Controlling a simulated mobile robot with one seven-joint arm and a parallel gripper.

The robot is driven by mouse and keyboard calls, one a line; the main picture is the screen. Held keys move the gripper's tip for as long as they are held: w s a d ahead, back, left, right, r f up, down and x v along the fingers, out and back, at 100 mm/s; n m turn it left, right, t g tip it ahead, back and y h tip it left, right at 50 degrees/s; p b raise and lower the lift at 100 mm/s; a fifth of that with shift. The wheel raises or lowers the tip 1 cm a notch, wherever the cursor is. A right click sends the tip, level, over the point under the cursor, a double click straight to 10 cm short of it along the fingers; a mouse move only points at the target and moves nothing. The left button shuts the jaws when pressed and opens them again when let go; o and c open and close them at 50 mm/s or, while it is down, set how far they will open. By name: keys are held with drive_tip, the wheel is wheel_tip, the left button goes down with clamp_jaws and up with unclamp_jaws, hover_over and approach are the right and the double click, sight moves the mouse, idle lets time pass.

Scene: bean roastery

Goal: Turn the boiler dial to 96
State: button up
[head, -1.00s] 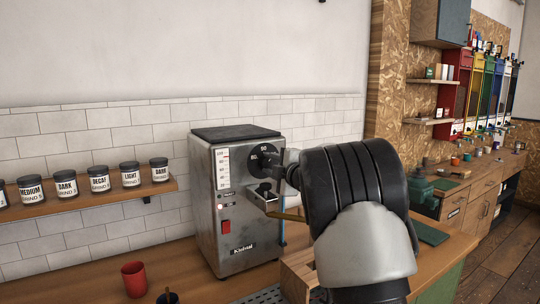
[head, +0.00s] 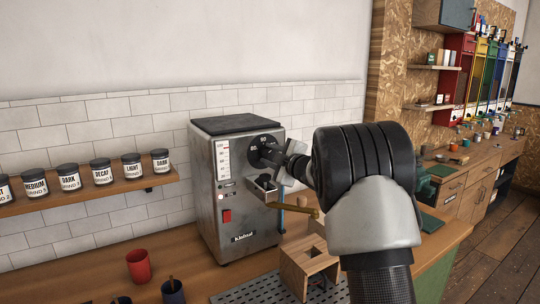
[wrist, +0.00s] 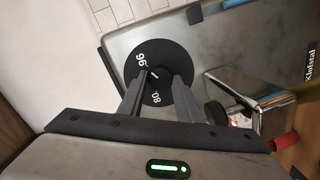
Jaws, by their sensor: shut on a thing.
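The steel boiler machine (head: 236,200) stands on the wooden counter. Its black round dial (head: 256,143) is at the upper right of the front face, partly covered by my gripper (head: 277,153). In the wrist view the dial (wrist: 183,62) shows the white figures 96 and 80, with 96 at the upper left and 80 below the knob. A short white mark shows at the knob, between my fingertips. My gripper (wrist: 157,80) is shut on the dial's knob, which the fingers mostly hide. I cannot tell which figure the mark points to.
A brass-coloured handle (head: 297,208) sticks out below the dial, close under my arm. A wooden box (head: 305,262) stands in front. A red cup (head: 138,266) and a dark cup (head: 173,291) are at the front left. Labelled jars (head: 101,172) line the shelf.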

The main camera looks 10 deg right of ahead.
drive_tip(key=o, duration=1)
drive_tip(key=shift+o, duration=0.2)
drive_tip(key=b+v, duration=0.2)
drive_tip(key=v, duration=1.5)
drive_tip(key=shift+s, duration=0.25)
drive_tip(key=shift+d, duration=0.1)
